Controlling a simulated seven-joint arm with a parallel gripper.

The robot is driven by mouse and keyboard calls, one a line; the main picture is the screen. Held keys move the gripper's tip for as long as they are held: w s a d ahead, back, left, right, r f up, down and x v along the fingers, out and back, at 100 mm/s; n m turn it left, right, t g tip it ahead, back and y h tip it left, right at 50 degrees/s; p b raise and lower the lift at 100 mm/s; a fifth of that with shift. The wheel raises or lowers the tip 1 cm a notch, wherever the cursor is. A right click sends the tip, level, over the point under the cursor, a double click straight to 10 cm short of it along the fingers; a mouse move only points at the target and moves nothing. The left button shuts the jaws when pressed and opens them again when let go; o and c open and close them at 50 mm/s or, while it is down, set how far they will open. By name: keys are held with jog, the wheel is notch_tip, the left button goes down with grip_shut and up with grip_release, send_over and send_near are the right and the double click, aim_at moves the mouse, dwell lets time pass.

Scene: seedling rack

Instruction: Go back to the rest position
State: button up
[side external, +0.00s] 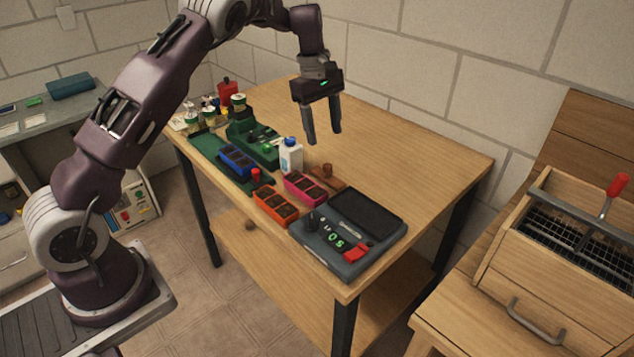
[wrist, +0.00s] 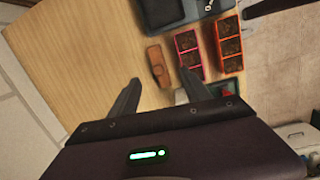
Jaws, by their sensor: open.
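My gripper (side external: 322,137) hangs over the wooden table (side external: 412,161) with its fingers pointing down. It is open, and nothing is between the fingers. In the wrist view, my gripper (wrist: 165,88) shows two spread fingers above the tabletop. A small brown wooden piece (wrist: 157,65) lies on the table ahead of the fingertips. The gripper is apart from everything on the table.
An orange seedling tray (side external: 276,206), a pink tray (side external: 305,187) and a blue tray (side external: 236,160) stand along the table's front. A white bottle (side external: 291,158) stands behind them. A dark device (side external: 350,235) sits at the front right corner. The table's back right is clear.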

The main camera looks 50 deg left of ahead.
jog(key=s+d+r+m+t, duration=0.1)
jog(key=s+d+r+m, duration=0.25)
jog(key=s+r, duration=0.4)
jog(key=s+d+r+m+t, duration=0.1)
jog(key=s+d+r+m, duration=0.25)
jog(key=s+r, duration=0.4)
jog(key=s+d+m+t, duration=0.1)
jog(key=s+m, duration=0.4)
jog(key=s, duration=0.6)
jog(key=s+d+f+m+t+y, duration=0.1)
jog(key=s+d+m, duration=0.3)
jog(key=s, duration=0.6)
jog(key=shift+s+f+m+t+y, duration=0.2)
jog(key=shift+s+m+t+y, duration=0.1)
jog(key=shift+s+m+t, duration=0.1)
